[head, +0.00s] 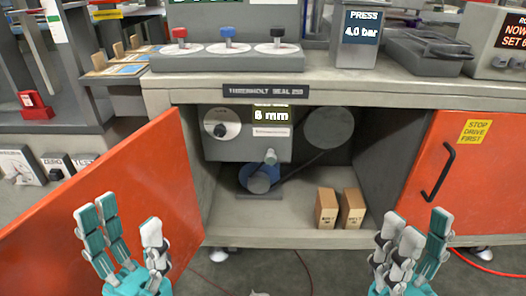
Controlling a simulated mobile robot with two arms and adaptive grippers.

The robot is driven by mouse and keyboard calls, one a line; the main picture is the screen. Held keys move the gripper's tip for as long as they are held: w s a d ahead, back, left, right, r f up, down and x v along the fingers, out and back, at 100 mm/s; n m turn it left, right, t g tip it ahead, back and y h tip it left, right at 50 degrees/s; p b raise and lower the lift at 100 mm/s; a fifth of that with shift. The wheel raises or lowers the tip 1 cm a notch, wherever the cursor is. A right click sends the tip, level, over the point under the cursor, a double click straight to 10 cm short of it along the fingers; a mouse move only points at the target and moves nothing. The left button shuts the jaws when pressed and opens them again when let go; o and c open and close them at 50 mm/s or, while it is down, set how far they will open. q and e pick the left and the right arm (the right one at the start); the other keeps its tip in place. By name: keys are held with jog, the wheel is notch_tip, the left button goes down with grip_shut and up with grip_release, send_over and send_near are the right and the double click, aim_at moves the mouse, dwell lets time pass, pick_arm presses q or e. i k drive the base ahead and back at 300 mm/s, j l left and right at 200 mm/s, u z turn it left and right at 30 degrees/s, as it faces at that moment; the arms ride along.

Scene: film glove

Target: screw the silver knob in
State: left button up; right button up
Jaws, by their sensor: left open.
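A small pale silver-grey knob (270,156) sticks out at the lower right edge of the grey machine box (233,147) inside the open cabinet; it looks like the silver knob. How far it is screwed in cannot be told. My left gripper (120,218), a teal and white hand, is open and empty at the lower left, in front of the open orange door (105,200). My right gripper (416,222) is open and empty at the lower right. Both are well apart from the knob.
A blue motor (246,173) with a grey pulley sits below the knob, its belt running to a large wheel (328,129). A dial with a black knob (220,130) is at left. Two brown blocks (326,208) stand on the cabinet floor. The worktop (335,86) overhangs.

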aim_at(271, 159)
jog(key=l+z, duration=0.25)
jog(key=l, duration=0.4)
jog(key=l+z, duration=0.2)
jog(key=l, duration=0.4)
jog(key=i, duration=0.05)
